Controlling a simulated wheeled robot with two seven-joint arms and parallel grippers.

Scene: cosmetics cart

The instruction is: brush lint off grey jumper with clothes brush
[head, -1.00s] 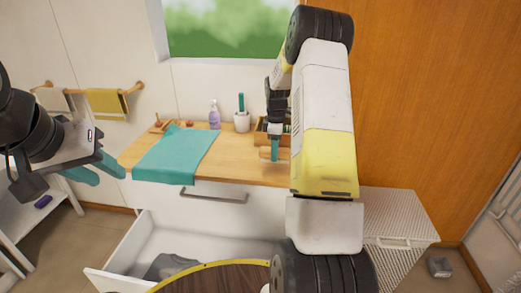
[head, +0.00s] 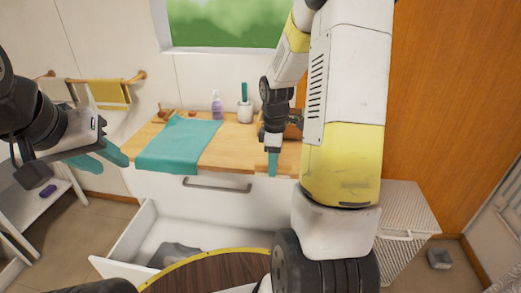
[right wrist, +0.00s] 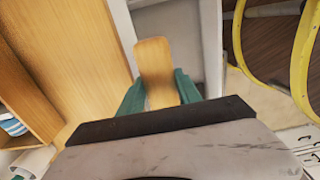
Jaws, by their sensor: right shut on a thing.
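My right gripper (head: 272,163) points down at the front edge of the wooden counter. It is shut on a flat wooden piece, seemingly the clothes brush (right wrist: 155,62), which stands out between its teal fingers in the right wrist view. Bristles are not visible. A grey cloth, likely the grey jumper (head: 176,255), lies in the open white drawer below and left of the right gripper; lint cannot be made out. My left gripper (head: 99,158) is at the left, away from the counter, with its teal fingers apart and empty.
A teal cloth (head: 180,146) covers the counter's left part and hangs over the front. A purple bottle (head: 217,106) and a white cup (head: 245,112) stand behind. The open drawer (head: 127,232) juts out below. A ribbed white box (head: 402,210) stands at the right.

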